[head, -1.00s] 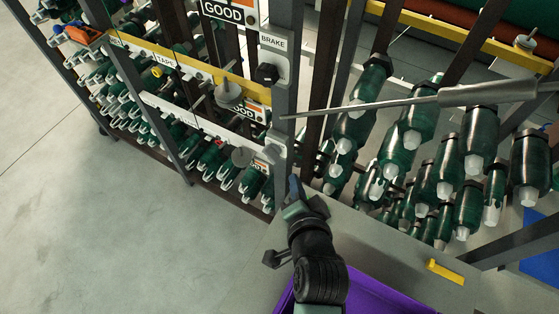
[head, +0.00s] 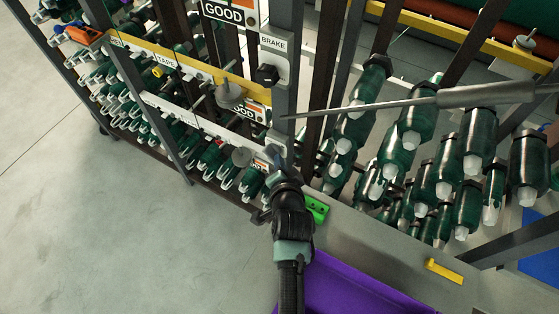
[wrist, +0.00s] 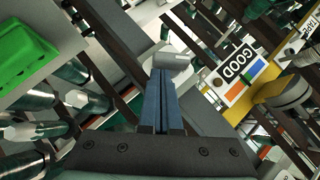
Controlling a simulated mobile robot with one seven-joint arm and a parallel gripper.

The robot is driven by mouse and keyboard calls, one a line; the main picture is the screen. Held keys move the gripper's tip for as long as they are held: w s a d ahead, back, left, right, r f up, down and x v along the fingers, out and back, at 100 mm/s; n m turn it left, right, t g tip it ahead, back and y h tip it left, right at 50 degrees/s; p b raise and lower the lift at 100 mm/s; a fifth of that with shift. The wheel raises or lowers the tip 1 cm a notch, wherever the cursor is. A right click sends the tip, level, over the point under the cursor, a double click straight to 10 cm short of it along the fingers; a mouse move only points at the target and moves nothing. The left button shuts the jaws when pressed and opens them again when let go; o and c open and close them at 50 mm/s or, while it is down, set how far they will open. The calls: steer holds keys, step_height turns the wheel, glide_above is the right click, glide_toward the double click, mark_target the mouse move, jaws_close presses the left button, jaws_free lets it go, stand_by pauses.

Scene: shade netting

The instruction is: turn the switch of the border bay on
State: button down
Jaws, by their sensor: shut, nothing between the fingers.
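My gripper (head: 279,160) is shut and empty, in front of the lower part of the grey post. In the wrist view its blue-grey fingers (wrist: 166,103) lie together, pointing at a light grey rounded part (wrist: 170,62) just beyond the tips. I cannot tell whether they touch it. A light grey plate (head: 273,142) on the post shows at the fingertips, mostly hidden by my gripper. Higher on the same post is a plate marked BRAKE with a black knob (head: 267,75). No label naming the border bay is readable.
A long grey rod (head: 370,107) juts across in front of the rack on the right. Dark green cylinders (head: 440,165) hang there in rows. A green block (head: 316,208) and a yellow bar (head: 445,271) lie on the grey ledge above a purple bin (head: 350,290). Open floor is at left.

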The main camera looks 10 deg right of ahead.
steer(key=shift+f+b, duration=0.35)
steer(key=shift+b, duration=0.4)
stand_by(1.0)
